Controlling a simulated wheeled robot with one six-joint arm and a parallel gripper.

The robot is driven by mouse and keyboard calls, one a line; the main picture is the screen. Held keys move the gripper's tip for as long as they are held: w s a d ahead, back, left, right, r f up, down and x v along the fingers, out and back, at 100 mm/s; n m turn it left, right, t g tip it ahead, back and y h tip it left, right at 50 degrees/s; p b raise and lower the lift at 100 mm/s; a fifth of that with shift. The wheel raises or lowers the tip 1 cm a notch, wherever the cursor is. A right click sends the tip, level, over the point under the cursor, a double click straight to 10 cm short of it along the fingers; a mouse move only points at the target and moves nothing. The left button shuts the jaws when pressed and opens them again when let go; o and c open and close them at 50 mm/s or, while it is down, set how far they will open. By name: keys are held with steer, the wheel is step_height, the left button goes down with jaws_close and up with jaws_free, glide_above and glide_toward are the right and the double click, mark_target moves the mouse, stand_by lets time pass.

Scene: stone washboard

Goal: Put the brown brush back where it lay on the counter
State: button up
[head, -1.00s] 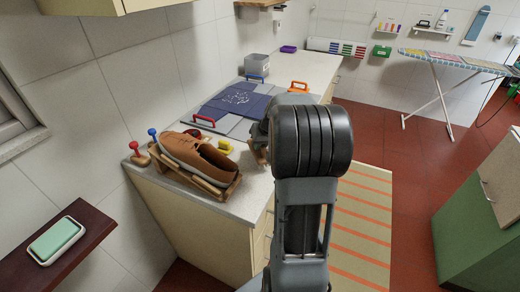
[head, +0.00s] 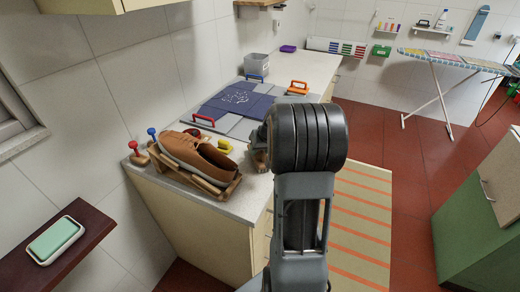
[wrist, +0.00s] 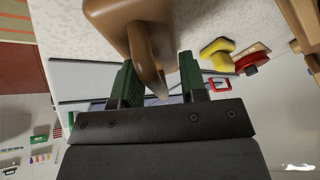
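The brown brush (wrist: 135,20) shows large in the wrist view, its tapered part reaching in between the two green fingertips. In the head view the brush (head: 261,160) is at the counter's front edge, right of the brown shoe, partly hidden by my arm. My gripper (wrist: 158,80) is open, its fingers either side of the narrow part, with a gap at least on the right finger. The head view mostly hides the gripper behind my wrist. The counter (head: 240,203) is pale and speckled; whether the brush fully rests on it is hard to tell.
A brown shoe (head: 195,154) sits on a wooden rack left of the brush. A yellow brush (head: 226,146) lies behind it. A grey bin (head: 257,66) stands at the wall.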

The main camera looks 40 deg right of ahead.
steer(key=shift+s+r, duration=0.1)
steer(key=shift+r, duration=0.3)
steer(key=a+v, duration=0.1)
steer(key=v, duration=1)
steer(key=s+a+f+n, duration=0.1)
steer(key=s+a, duration=0.3)
steer(key=a, duration=0.3)
steer(key=s+a+f+n+g, duration=0.1)
steer(key=s+a, duration=0.3)
steer(key=a, duration=0.4)
steer(key=s+a+f+n, duration=0.1)
steer(key=s+a+f, duration=0.1)
steer(key=s+a, duration=0.2)
steer(key=a, duration=0.3)
steer(key=shift+a+f+n+h, duration=0.3)
steer(key=shift+n, duration=0.1)
steer(key=shift+s, duration=0.1)
steer(key=shift+c, duration=0.2)
